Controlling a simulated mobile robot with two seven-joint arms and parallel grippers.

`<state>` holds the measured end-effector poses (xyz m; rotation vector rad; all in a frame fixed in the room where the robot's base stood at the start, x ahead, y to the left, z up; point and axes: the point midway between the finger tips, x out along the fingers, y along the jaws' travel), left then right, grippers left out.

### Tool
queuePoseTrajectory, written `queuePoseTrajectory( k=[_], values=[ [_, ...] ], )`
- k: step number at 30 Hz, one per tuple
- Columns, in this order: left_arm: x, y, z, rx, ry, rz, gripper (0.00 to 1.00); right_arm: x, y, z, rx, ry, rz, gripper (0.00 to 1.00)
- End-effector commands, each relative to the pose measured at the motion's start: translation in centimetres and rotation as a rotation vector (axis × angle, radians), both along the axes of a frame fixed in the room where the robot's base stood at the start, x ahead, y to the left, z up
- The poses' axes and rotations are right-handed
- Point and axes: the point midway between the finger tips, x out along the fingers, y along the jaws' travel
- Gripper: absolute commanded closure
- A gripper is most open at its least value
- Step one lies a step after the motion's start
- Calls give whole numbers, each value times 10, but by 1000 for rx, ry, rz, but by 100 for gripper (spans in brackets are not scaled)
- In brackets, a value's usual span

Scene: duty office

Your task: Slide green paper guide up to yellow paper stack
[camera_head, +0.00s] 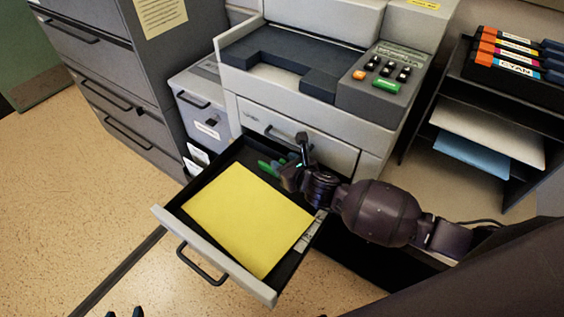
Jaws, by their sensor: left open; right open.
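The yellow paper stack (245,215) lies flat in the open, dark-lined paper drawer (215,258) of the copier. The green paper guide (270,168) stands in the drawer behind the stack's back edge, toward the copier. A narrow dark strip shows between guide and stack. My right gripper (293,163) reaches in from the right, open, close to the guide and hiding part of it. I cannot tell whether it touches the guide. Only the tips of my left gripper (124,312) show at the bottom edge, spread apart, away from the drawer.
The copier (300,110) rises directly behind the drawer. Grey filing cabinets (105,75) stand at the left. A dark shelf rack (510,110) with toner boxes and paper stands at the right. The floor left of the drawer is clear.

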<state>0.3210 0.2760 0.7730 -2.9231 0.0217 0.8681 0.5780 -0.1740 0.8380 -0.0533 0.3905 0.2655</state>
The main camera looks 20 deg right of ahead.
Motion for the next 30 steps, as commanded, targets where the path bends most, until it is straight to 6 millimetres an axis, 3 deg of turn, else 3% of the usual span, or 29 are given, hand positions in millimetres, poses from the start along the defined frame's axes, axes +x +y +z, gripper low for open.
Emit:
queuePoseTrajectory(
  k=[6,15,24,30],
  values=[
    [-3,0,-6,0,10,1,49,13,4,-6,0,1,1,53],
    [-6,1,-7,0,15,3,49,14,4,-6,0,0,1,53],
    [-5,1,-7,0,13,2,49,14,4,-6,0,0,1,99],
    [-3,0,-5,0,9,1,49,13,5,-6,1,0,1,100]
  ],
)
